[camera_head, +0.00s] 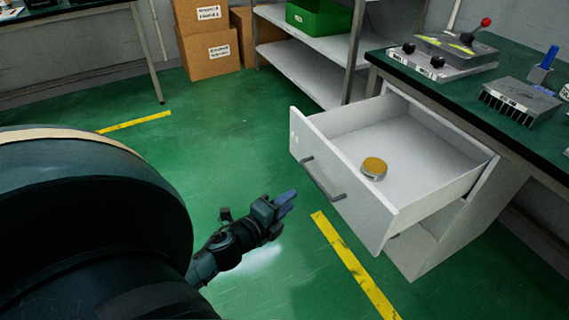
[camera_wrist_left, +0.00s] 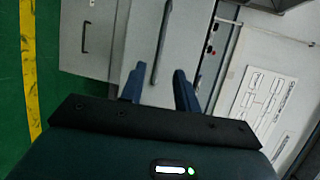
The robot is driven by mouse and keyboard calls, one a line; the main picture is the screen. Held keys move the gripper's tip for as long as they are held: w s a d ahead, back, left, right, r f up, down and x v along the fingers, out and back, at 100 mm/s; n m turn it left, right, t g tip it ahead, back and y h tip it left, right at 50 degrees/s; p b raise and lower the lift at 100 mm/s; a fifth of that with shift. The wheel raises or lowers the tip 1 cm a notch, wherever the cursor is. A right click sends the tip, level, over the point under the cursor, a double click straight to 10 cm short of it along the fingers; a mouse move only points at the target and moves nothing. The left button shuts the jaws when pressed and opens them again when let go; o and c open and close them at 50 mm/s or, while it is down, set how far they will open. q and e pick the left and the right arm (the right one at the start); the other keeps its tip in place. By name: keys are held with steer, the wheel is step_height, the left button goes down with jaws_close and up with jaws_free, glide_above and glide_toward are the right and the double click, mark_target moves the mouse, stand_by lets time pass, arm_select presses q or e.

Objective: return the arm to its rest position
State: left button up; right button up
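My left gripper (camera_head: 285,203) shows in the head view, low in front of the open drawer and to the left of its front panel, apart from it. In the left wrist view its two blue fingers (camera_wrist_left: 158,88) stand apart with a gap between them and nothing held. Beyond them is a drawer front with a grey handle (camera_wrist_left: 161,47), which looks farther off than the fingertips. My right gripper is in neither view.
A white drawer (camera_head: 345,190) stands pulled out from the workbench (camera_head: 520,125). A round tin with a gold top (camera_head: 374,168) lies inside it. Boxes (camera_head: 209,53) and a shelf (camera_head: 310,62) stand at the back. The green floor (camera_head: 215,135) left of the drawer is clear.

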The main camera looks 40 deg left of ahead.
arm_select(q)
steer(key=shift+s, duration=0.25)
stand_by(0.3)
